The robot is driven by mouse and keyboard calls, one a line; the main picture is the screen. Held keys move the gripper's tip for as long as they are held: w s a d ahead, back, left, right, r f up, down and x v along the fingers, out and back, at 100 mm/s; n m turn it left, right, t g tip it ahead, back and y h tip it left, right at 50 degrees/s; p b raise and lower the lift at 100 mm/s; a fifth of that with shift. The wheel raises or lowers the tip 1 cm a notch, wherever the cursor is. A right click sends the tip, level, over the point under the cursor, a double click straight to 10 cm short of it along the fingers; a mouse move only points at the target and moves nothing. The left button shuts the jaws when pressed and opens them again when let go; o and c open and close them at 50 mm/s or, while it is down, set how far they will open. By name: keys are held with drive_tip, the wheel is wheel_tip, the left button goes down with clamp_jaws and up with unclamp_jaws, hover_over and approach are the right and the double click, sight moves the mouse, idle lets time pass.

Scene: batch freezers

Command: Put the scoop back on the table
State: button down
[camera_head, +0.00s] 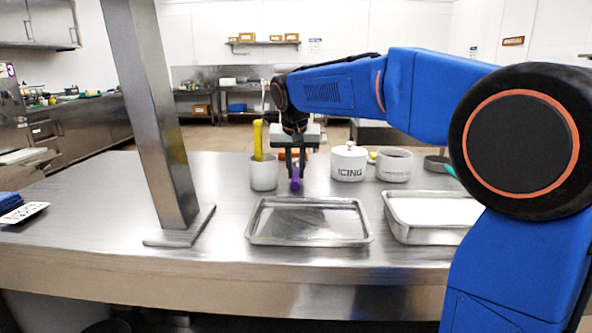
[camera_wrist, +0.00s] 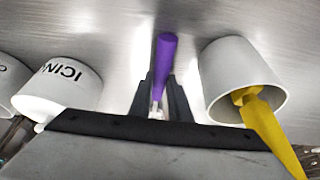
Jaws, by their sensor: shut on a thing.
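My gripper (camera_head: 296,170) is over the steel table, behind the empty tray and just right of the white cup with the yellow tool. It is shut on a purple-handled tool, the scoop (camera_head: 295,183), whose purple handle is low between the fingers. In the wrist view the purple handle (camera_wrist: 166,58) sticks out past the fingertips (camera_wrist: 164,98). The scoop's head is mostly hidden by the gripper. I cannot tell whether the scoop touches the table (camera_head: 110,200).
A white cup (camera_head: 264,177) holding a yellow tool (camera_head: 257,140) stands close on the left. A white icing pot (camera_head: 348,164) and another white pot (camera_head: 394,167) stand right. An empty metal tray (camera_head: 308,242) and a filled pan (camera_head: 410,232) are nearer. A steel post (camera_head: 155,120) rises left.

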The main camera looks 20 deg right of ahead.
drive_tip(key=c, duration=1.6)
unclamp_jaws()
drive_tip(key=shift+c, duration=0.2)
drive_tip(key=v, duration=1.2)
drive_tip(key=shift+r, duration=0.1)
